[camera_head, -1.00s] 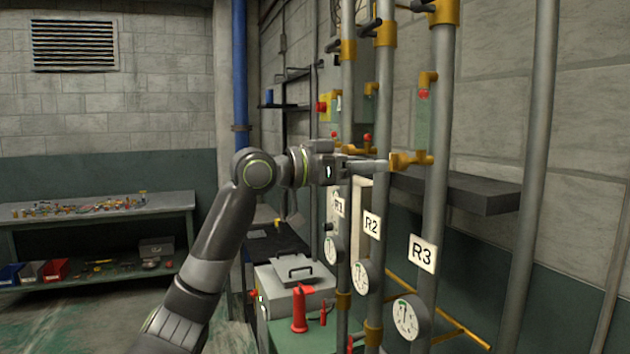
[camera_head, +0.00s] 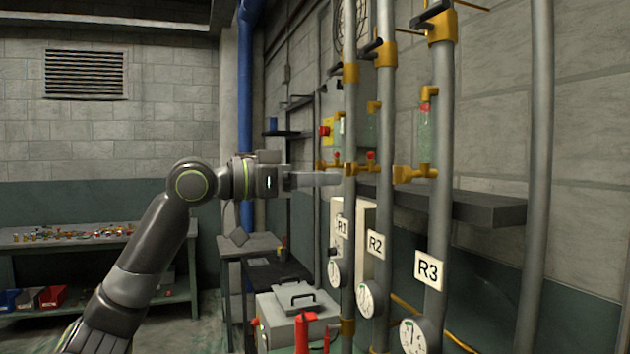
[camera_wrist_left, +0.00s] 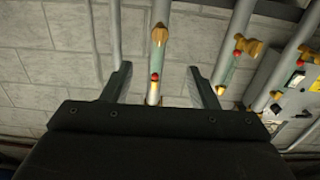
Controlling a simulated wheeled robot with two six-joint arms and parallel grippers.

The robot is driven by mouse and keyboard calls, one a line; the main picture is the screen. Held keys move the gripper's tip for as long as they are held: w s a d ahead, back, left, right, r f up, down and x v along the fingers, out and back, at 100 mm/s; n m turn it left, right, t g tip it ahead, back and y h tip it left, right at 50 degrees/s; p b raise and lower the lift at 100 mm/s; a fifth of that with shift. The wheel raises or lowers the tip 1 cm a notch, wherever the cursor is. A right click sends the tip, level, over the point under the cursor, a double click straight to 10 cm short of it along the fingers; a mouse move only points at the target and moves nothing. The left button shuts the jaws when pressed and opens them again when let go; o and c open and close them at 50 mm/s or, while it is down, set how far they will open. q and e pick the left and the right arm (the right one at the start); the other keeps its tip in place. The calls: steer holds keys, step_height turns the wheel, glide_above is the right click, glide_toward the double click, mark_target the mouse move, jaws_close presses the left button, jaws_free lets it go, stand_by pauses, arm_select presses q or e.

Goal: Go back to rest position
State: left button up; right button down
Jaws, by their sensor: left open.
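My left gripper (camera_head: 318,180) is in the middle of the head view, its arm coming in from the lower left. Its fingers point right, towards the grey pipes, and overlap the R1 pipe (camera_head: 349,120) in the picture; I cannot tell if they touch anything. In the left wrist view the two fingers (camera_wrist_left: 160,85) are spread apart with nothing held between them. A pipe with a brass fitting (camera_wrist_left: 159,35) and a red-tipped part (camera_wrist_left: 155,77) shows beyond the gap. My right gripper is in neither view.
Pipes labelled R1 (camera_head: 342,228), R2 (camera_head: 376,244) and R3 (camera_head: 429,269) carry brass valves and gauges (camera_head: 413,336). A grey shelf (camera_head: 480,206) runs behind them. A grey case (camera_head: 290,322) and a red bottle (camera_head: 302,335) stand below. A workbench (camera_head: 110,246) is at the left.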

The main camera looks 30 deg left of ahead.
arm_select(q)
steer(key=shift+w, duration=0.1)
